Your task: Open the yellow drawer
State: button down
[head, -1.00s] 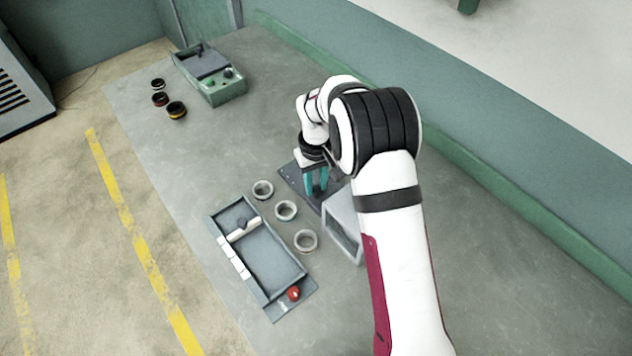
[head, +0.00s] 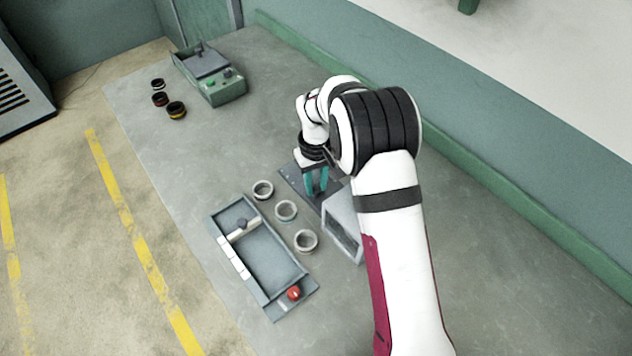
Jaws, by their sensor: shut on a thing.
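No yellow drawer can be made out in the head view. My gripper (head: 317,187) points down with teal fingers over a dark plate (head: 290,178), beside an open-fronted grey box (head: 345,222). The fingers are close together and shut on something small. What they hold is hidden at this size and angle. My arm covers the area to the right of the box.
A grey tray (head: 272,268) with a red button (head: 294,293) lies front left of the gripper. Several pale rings, one near the tray (head: 286,210), stand between them. A green machine (head: 222,90) and dark rings (head: 176,109) sit farther back. The bench's left middle is clear.

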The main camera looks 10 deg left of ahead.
jog(key=w+a, duration=0.8)
jog(key=shift+w, duration=0.1)
dwell(0.3)
jog(key=c, duration=0.7)
grip_release()
jog(key=shift+o, duration=0.2)
notch_tip(320, 180, up, 8)
jog(key=shift+f, duration=0.2)
